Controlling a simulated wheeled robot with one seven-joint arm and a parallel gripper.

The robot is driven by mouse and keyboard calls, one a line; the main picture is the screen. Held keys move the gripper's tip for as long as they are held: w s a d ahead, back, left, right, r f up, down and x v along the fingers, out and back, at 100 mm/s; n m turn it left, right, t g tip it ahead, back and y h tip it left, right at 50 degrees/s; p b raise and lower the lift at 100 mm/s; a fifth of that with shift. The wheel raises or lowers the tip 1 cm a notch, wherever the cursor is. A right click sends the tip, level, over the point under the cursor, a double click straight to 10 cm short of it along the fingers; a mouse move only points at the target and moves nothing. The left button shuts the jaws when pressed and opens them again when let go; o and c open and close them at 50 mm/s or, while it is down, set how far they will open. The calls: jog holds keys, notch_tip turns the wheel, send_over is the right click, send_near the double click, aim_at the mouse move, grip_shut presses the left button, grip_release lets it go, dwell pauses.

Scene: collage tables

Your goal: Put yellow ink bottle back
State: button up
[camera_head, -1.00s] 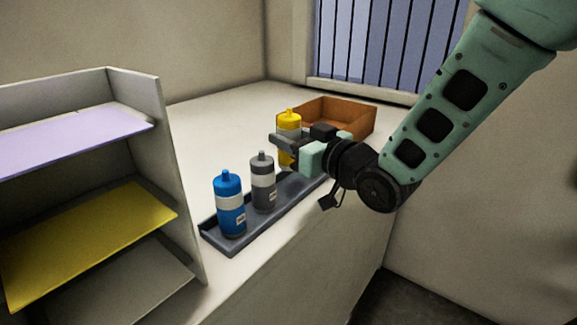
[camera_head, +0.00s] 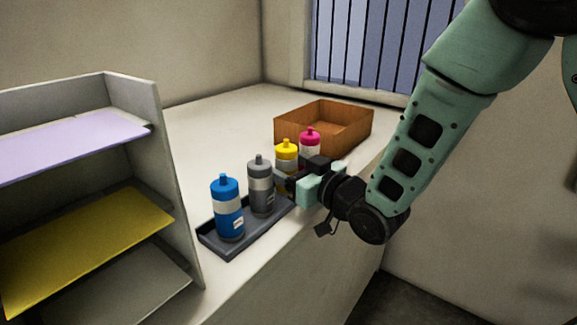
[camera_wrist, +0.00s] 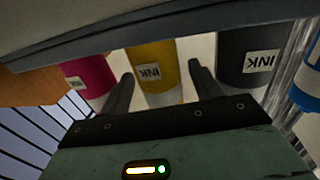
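The yellow ink bottle (camera_head: 286,150) stands upright in the grey tray (camera_head: 232,250), between the grey bottle (camera_head: 261,187) and the pink bottle (camera_head: 309,140). Its lower part is hidden by my gripper in the head view. In the wrist view, which is upside down, the yellow bottle (camera_wrist: 155,70) lies between the two spread fingers of my gripper (camera_wrist: 160,85). A gap shows between the bottle and the right finger, so my gripper is open around it. The blue bottle (camera_head: 228,208) stands at the tray's near left end.
An open brown box (camera_head: 350,135) sits behind the bottles. A shelf unit (camera_head: 165,190) with purple and yellow boards stands at the left. The white table (camera_head: 200,125) is clear behind the tray. Barred window at the back.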

jog(key=shift+r+p, duration=0.25)
jog(key=shift+p, duration=0.05)
jog(key=b+v, duration=0.6)
jog(key=v, duration=0.3)
jog(key=shift+d+f+b, duration=0.2)
jog(key=shift+f+b, duration=0.15)
jog(key=shift+f, duration=0.05)
jog(key=b+v, duration=0.1)
jog(key=b, duration=0.2)
jog(key=b+v, duration=0.1)
jog(key=b, duration=0.3)
jog(key=shift+s+d+r, duration=0.15)
jog(key=shift+s+r, duration=0.1)
jog(key=shift+s, duration=0.1)
